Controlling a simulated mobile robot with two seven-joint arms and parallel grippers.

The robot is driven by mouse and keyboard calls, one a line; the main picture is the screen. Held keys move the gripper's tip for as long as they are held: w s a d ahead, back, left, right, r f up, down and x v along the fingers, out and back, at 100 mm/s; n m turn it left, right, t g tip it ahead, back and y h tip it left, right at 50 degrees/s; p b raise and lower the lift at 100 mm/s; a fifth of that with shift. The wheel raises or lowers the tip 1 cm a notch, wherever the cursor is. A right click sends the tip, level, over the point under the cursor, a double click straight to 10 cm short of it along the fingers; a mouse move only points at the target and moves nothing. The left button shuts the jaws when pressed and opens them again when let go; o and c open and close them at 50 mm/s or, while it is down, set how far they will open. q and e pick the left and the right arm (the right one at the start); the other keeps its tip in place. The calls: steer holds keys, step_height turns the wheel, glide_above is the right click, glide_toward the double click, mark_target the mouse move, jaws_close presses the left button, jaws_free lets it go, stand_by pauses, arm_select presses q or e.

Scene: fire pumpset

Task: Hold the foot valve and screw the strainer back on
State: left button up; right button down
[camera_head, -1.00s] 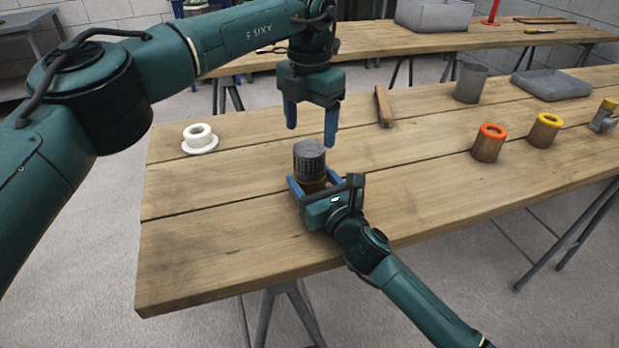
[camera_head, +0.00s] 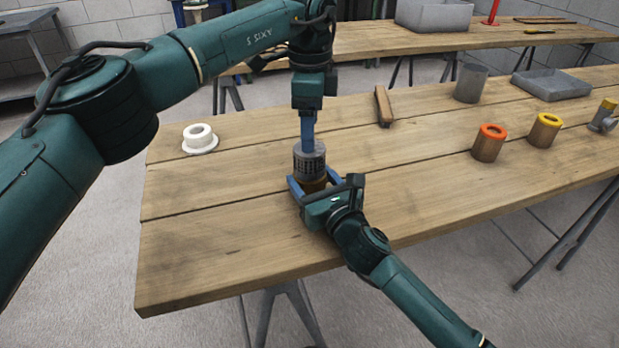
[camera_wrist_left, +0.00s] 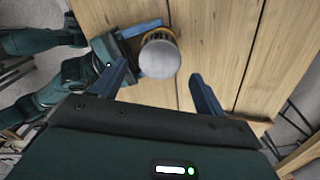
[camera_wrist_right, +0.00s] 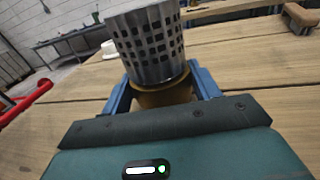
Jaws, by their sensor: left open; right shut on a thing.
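The grey perforated strainer (camera_head: 309,160) stands upright on top of the brass foot valve (camera_head: 313,186) on the bench. In the right wrist view the strainer (camera_wrist_right: 147,45) sits above the brass body (camera_wrist_right: 163,95), slightly tilted in the picture. My right gripper (camera_head: 316,188) is shut on the foot valve, low from the front. My left gripper (camera_head: 308,143) is open and points down above the strainer, its fingers seen edge-on. In the left wrist view the strainer's round top (camera_wrist_left: 160,57) lies beyond the left gripper's fingertips (camera_wrist_left: 157,72), between them in the picture. Whether the thread is engaged cannot be seen.
On the wooden bench (camera_head: 230,220) are a white flanged ring (camera_head: 199,139) at left, a wooden block (camera_head: 383,106) behind, and an orange-topped cylinder (camera_head: 488,143) and yellow-topped cylinder (camera_head: 544,130) at right. A grey cup (camera_head: 471,83) and tray (camera_head: 551,84) stand farther back.

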mark_target(309, 159)
arm_select(q)
steer(key=n, duration=0.4)
steer(key=shift+f, duration=0.15)
steer(key=shift+f, duration=3.9)
steer(key=shift+c, duration=0.3)
